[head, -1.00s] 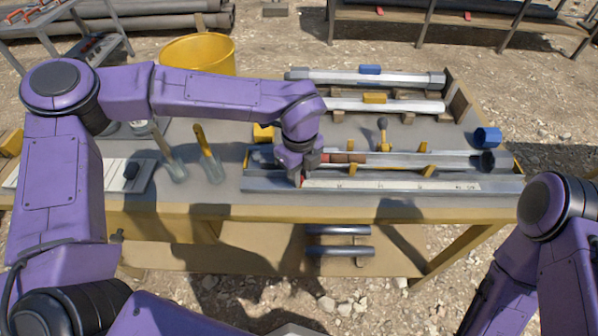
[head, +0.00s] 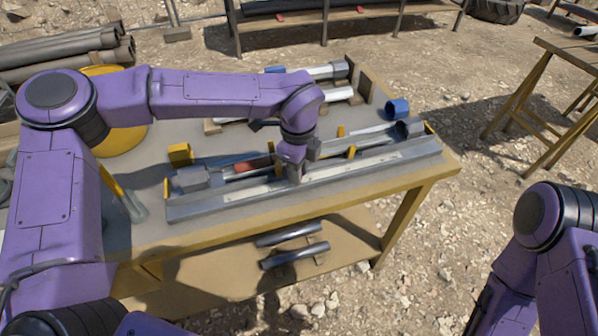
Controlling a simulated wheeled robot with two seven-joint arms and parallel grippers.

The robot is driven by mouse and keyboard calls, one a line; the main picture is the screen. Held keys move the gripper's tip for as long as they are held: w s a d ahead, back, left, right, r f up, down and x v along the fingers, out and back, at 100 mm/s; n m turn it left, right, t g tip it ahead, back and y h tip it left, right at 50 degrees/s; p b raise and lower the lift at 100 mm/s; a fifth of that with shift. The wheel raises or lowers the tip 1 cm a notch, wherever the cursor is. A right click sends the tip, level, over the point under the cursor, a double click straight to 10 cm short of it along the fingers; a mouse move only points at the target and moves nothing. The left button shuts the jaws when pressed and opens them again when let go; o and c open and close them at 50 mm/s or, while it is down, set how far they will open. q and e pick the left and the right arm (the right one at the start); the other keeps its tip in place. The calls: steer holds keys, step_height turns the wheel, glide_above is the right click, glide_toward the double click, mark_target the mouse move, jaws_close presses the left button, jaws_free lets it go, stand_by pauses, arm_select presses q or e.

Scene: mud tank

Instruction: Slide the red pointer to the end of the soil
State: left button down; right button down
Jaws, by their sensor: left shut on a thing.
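A long grey rail with a white scale strip (head: 232,196) lies along the front of the table. Behind it lies a clear sampling tube with a grey end at the right (head: 410,128). A red-brown stretch of soil (head: 254,163) shows in the tube's left part; its right end is close to or behind my left gripper. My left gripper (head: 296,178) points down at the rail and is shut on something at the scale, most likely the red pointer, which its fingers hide. My right gripper is out of view; only its arm shows at the lower right.
The workbench (head: 150,236) has yellow blocks (head: 180,155) and a blue ring (head: 397,108) on it. Other tubes (head: 335,93) lie behind my left arm. A lower shelf holds two dark pipes (head: 295,255). A yellow bucket (head: 120,138) stands behind at left.

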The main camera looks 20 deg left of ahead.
arm_select(q)
steer(key=shift+a+r, duration=0.1)
steer(key=c, duration=1)
jaws_free()
step_height(320, 180, up, 10)
steer(key=shift+r+b, duration=0.25)
steer(key=shift+b, duration=0.3)
